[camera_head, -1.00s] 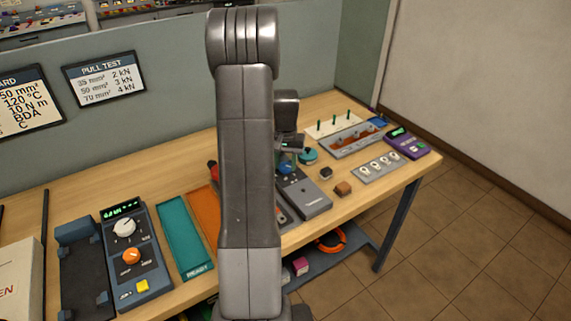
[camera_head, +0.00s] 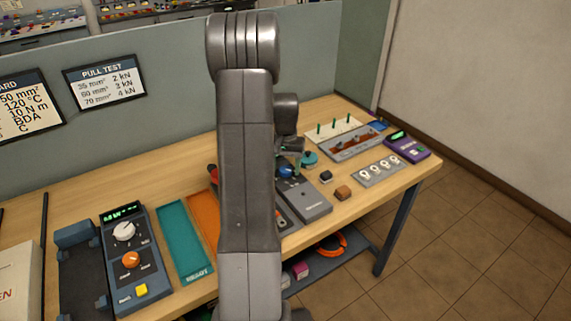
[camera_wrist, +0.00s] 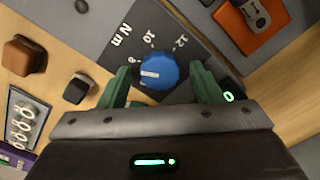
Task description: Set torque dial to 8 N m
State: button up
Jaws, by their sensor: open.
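The blue torque dial (camera_wrist: 158,72) sits on a dark scale plate (camera_wrist: 120,40) marked N m, with 10, 12 and a partly covered figure that looks like 8. Its white pointer line points left in the wrist view, near that lowest figure. My gripper (camera_wrist: 160,67) is open, with one green finger on each side of the dial. I cannot tell whether the fingers touch it. In the head view the dial (camera_head: 286,171) shows just right of my arm on the grey torque unit (camera_head: 312,203), and my arm hides part of the unit.
A brown block (camera_head: 343,193) and a small dark block (camera_head: 326,176) lie right of the unit. An orange tray (camera_head: 204,215), a teal tray (camera_head: 182,240) and a blue control box (camera_head: 133,262) are to the left. A purple meter (camera_head: 407,147) stands at the far right end.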

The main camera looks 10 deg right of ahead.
aim_at(286, 169)
notch_tip(286, 169, up, 14)
jog(key=b, duration=0.1)
dwell(0.4)
jog(key=shift+f, duration=0.1)
notch_tip(286, 169, down, 14)
jog(key=shift+r+p, duration=0.1)
jog(key=shift+p, duration=0.4)
dwell(0.3)
